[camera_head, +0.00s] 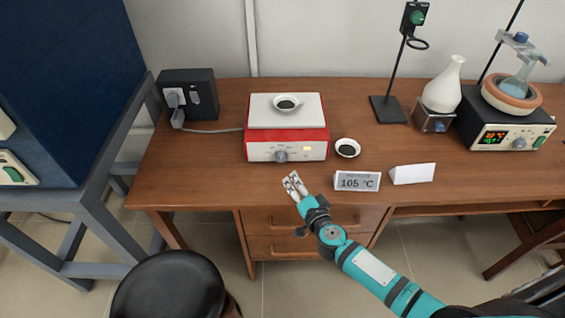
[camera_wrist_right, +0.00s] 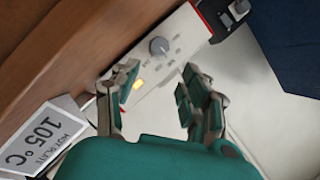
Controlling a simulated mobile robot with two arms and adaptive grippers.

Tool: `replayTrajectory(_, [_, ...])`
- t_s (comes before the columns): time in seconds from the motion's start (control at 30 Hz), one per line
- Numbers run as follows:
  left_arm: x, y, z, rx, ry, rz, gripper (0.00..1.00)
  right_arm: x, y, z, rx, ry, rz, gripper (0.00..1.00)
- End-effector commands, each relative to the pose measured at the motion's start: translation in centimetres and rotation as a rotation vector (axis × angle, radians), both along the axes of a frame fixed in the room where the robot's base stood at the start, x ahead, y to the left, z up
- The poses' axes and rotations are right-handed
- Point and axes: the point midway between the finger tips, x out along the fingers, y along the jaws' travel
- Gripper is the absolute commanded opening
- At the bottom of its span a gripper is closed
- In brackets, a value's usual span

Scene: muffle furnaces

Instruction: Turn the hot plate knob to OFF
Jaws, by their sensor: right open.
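The red hot plate (camera_head: 286,133) with a white top stands near the left of the wooden table. Its grey knob (camera_head: 281,156) sits on the white front panel, near a small lit yellow display. The knob also shows in the right wrist view (camera_wrist_right: 159,46), beyond the fingers. My right gripper (camera_head: 292,180) is just in front of the hot plate, below the knob in the picture and apart from it. In the right wrist view its two fingers (camera_wrist_right: 155,92) are spread with nothing between them. My left gripper is not in view.
A small dish (camera_head: 286,103) with dark contents sits on the hot plate; another (camera_head: 348,148) stands to its right. A 105 °C sign (camera_head: 357,181) and a blank white card (camera_head: 412,173) stand at the front edge. A black socket box (camera_head: 188,94) stands at back left.

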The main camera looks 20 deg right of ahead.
Motion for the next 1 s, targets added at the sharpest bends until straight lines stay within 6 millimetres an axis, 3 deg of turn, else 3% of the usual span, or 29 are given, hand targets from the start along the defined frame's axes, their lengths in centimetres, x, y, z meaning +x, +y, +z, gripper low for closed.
replayTrajectory(0.3, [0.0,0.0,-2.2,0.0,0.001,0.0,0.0,7.1,0.4,-1.7,0.002,-0.001,-0.001,0.45])
replayTrajectory(0.5, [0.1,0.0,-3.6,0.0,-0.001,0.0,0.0,10.4,0.6,-2.5,0.0,-0.001,0.0,0.45])
replayTrajectory(0.7, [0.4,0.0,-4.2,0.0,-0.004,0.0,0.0,12.0,0.7,-2.7,0.0,0.0,0.001,0.45])
replayTrajectory(1.0, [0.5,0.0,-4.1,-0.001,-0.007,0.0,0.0,12.3,0.7,-2.7,0.0,0.001,0.001,0.45])
